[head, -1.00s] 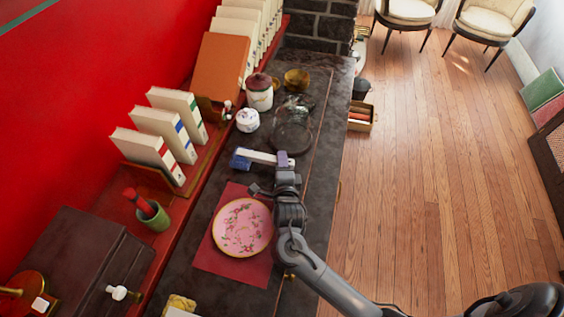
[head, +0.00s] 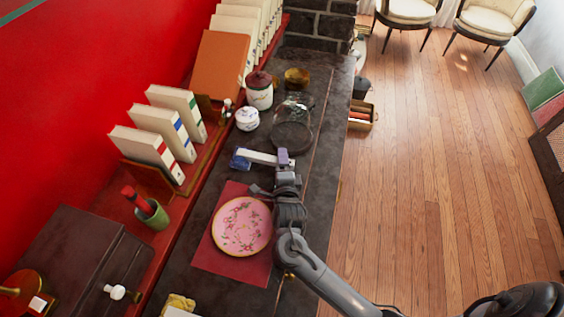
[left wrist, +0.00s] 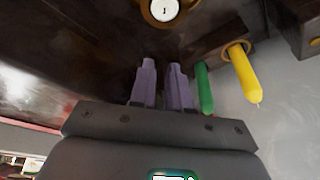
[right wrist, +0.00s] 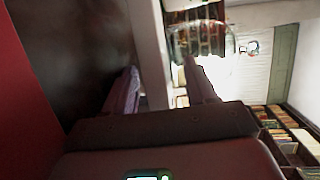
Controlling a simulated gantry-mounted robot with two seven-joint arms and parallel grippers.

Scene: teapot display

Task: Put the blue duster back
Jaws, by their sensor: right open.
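The blue duster (head: 241,159) lies on the dark cabinet top, its blue head to the left and its pale handle pointing right. My right gripper (head: 284,158) is at the right end of the handle, above the cabinet. In the right wrist view, the pale handle (right wrist: 148,50) passes between the open fingers of the right gripper (right wrist: 163,85); contact cannot be made out. My left gripper is outside the head view. In the left wrist view, the left gripper (left wrist: 161,75) has a narrow gap between its fingers and nothing in them.
A pink floral plate (head: 241,226) on a red mat (head: 215,258) lies below the duster in the picture. A glass dome (head: 292,125), a white lidded pot (head: 247,118) and a jar (head: 259,92) stand behind it. Books (head: 160,130) line the red shelf at left.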

